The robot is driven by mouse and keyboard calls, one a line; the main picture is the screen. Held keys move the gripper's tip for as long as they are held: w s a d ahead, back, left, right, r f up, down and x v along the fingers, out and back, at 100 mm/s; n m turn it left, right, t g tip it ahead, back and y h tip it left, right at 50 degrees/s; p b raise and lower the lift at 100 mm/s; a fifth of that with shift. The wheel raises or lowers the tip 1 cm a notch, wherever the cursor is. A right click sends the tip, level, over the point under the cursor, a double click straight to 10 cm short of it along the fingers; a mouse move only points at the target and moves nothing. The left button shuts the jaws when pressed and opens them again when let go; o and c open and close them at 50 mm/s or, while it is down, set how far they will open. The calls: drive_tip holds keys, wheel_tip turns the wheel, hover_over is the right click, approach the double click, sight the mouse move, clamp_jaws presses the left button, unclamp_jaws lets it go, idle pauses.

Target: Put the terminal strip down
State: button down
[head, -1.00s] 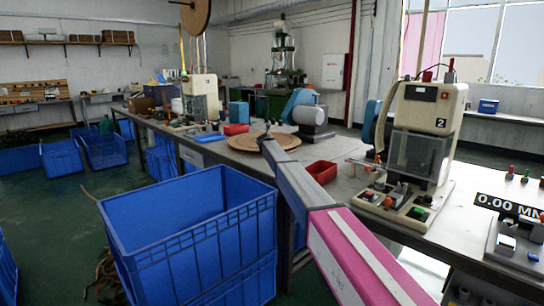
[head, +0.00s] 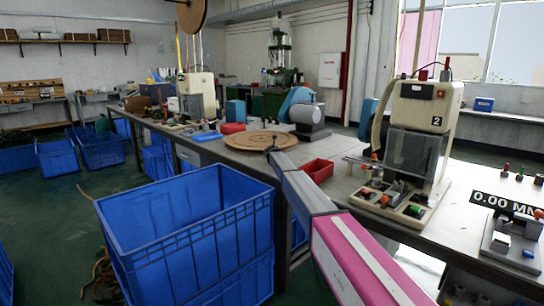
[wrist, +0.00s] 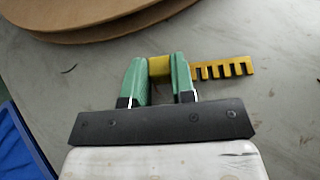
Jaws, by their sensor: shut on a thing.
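The terminal strip (wrist: 222,70) is a yellow comb-like piece with square teeth. In the wrist view it sticks out to the right of my gripper (wrist: 160,66), its teeth towards the camera. The green fingers are shut on its left part, and a yellow bit shows between them. The grey bench top is below; I cannot tell if the strip touches it. In the head view my gripper (head: 271,146) is small and dark at the far end of my arm, just in front of the round brown board. The strip cannot be made out there.
The round brown board (head: 250,139) lies close beyond my gripper. A red tray (head: 318,170) is to the right, with machine number 2 (head: 420,130) farther right. A blue crate (head: 190,230) stands left, in front of the bench. Bare bench top (wrist: 260,110) lies around the strip.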

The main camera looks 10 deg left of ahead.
drive_tip(key=c, duration=1.4)
unclamp_jaws()
drive_tip(key=shift+f, duration=0.15)
drive_tip(key=o, duration=0.4)
drive_tip(key=shift+o, duration=0.2)
